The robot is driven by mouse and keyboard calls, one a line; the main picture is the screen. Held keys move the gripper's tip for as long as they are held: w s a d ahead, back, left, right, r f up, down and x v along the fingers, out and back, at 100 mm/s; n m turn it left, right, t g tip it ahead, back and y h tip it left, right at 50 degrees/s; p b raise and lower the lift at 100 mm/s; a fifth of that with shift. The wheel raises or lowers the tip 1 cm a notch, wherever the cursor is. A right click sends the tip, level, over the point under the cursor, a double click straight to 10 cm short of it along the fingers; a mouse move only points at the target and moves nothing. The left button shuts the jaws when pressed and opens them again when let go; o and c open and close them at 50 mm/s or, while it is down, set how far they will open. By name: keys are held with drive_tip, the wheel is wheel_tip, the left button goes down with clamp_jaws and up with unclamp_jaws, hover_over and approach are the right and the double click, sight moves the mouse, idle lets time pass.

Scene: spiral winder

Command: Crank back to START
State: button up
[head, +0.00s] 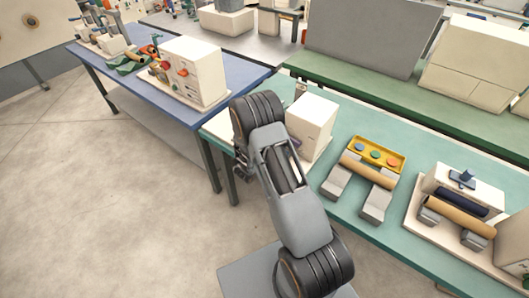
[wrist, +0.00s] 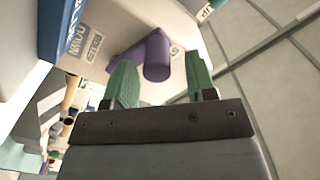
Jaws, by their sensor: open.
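In the wrist view a purple crank (wrist: 156,58) sticks out from a pale beige face (wrist: 100,22). Its rounded knob lies between and beyond the green fingertips of my gripper (wrist: 160,66), and its arm runs left behind one finger. The gripper is open, with a gap on each side of the knob; whether it touches a finger cannot be told. Dark printed labels (wrist: 84,46) on the face are upside down and hard to read; part of another shows beside the knob.
In the wrist view a blue block (wrist: 62,28) stands at upper left. In the head view a white box (head: 311,125) stands on the teal table (head: 345,215) beside my arm. A yellow tray (head: 378,143) and wooden rollers lie to the right. Open floor (head: 90,200) is at left.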

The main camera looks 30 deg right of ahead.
drive_tip(key=b+v, duration=0.1)
drive_tip(key=v, duration=1.1)
drive_tip(key=shift+b, duration=0.35)
drive_tip(key=shift+d, duration=0.1)
